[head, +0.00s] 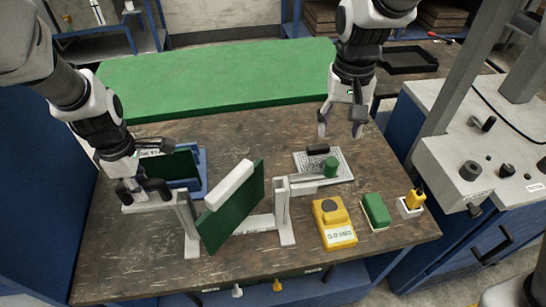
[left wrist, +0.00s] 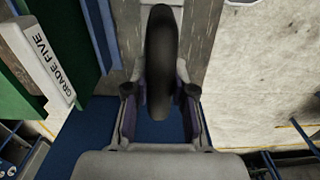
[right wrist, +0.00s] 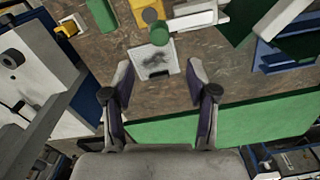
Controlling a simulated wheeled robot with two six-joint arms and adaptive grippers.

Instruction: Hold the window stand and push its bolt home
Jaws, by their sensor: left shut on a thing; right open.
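The window stand has grey posts (head: 281,212) and a tilted green panel (head: 232,210) topped by a white bar (head: 229,185). The bar reads "GRADE FIVE" in the left wrist view (left wrist: 50,68). My left gripper (head: 132,188) is shut on the stand's black handle (head: 156,189), which lies between its fingers in the left wrist view (left wrist: 159,60). A pale bolt bar (head: 307,184) with a green knob (head: 330,167) sticks out right of the right post. My right gripper (head: 340,127) is open and empty, above and beyond the knob; the knob also shows ahead of its fingers (right wrist: 159,36).
A perforated plate (head: 342,160) bearing a black piece (head: 318,149) lies behind the knob. A yellow device (head: 333,220), a green block (head: 376,209) and a yellow-topped holder (head: 411,203) stand front right. A blue tray (head: 201,180) is behind the stand. A green mat (head: 220,80) covers the back.

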